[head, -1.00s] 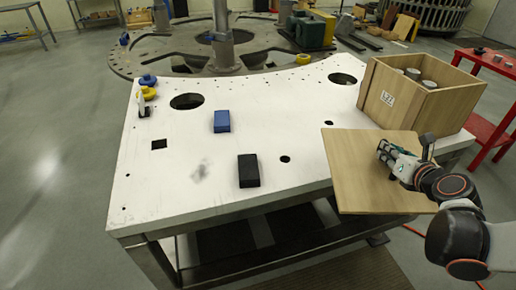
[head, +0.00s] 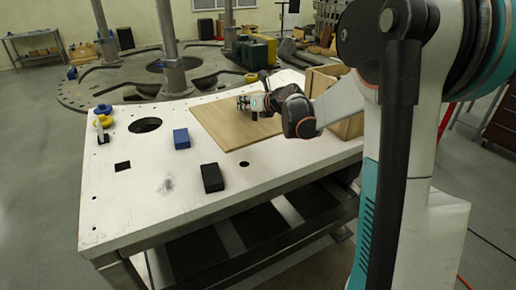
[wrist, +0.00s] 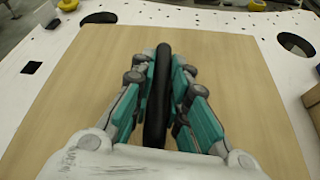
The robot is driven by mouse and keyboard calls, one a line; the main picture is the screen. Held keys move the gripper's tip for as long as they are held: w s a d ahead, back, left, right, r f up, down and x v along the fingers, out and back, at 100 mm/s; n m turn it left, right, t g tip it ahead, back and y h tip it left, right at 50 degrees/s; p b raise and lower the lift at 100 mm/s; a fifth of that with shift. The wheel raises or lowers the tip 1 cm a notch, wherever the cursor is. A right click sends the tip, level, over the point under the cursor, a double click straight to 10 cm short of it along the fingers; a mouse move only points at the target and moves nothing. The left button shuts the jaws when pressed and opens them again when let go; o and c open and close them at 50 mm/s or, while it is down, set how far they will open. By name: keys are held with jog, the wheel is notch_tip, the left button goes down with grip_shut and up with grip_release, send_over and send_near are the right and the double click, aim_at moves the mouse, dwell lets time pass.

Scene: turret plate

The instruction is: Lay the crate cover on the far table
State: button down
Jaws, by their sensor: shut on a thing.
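The crate cover (head: 222,132) is a flat, light wooden board with a black upright handle (wrist: 156,105). It lies level over the middle and back of the white table (head: 130,205); I cannot tell whether it rests on the top or hangs just above it. My gripper (head: 251,104) is shut on the handle. In the wrist view my gripper (wrist: 160,62) has its teal fingers on both sides of the handle, with the cover (wrist: 75,100) spread beneath. The wooden crate (head: 322,80) stands at the table's right, partly hidden by my arm.
A blue block (head: 181,138) sits just left of the cover and a black block (head: 212,178) in front of it. Yellow and blue parts (head: 103,115) stand at the table's left edge. The table's front left is clear. A grey table (head: 35,43) stands far back left.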

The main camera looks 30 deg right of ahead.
jog(key=shift+h, duration=0.4)
jog(key=w+d+r, duration=0.1)
jog(key=d, duration=0.1)
jog(key=w+d+r, duration=0.1)
jog(key=d, duration=0.1)
jog(key=w+d+r, duration=0.1)
jog(key=d, duration=0.1)
jog(key=shift+d+r, duration=0.15)
jog(key=shift+r, duration=0.1)
jog(key=shift+w+d+r+m, duration=0.1)
jog(key=shift+w+d+m, duration=0.1)
jog(key=shift+d+m, duration=0.15)
jog(key=shift+d+f, duration=0.1)
jog(key=shift+f, duration=0.1)
notch_tip(320, 180, down, 19)
jog(key=b, duration=0.6)
jog(key=shift+f+b, duration=0.1)
jog(key=shift+b, duration=0.25)
jog(key=shift+f, duration=0.1)
jog(key=c, duration=1.6)
grip_release()
jog(key=shift+o, duration=0.2)
jog(key=shift+s+r, duration=0.2)
jog(key=p+v, duration=0.3)
jog(key=v, duration=0.8)
jog(key=shift+s, duration=0.3)
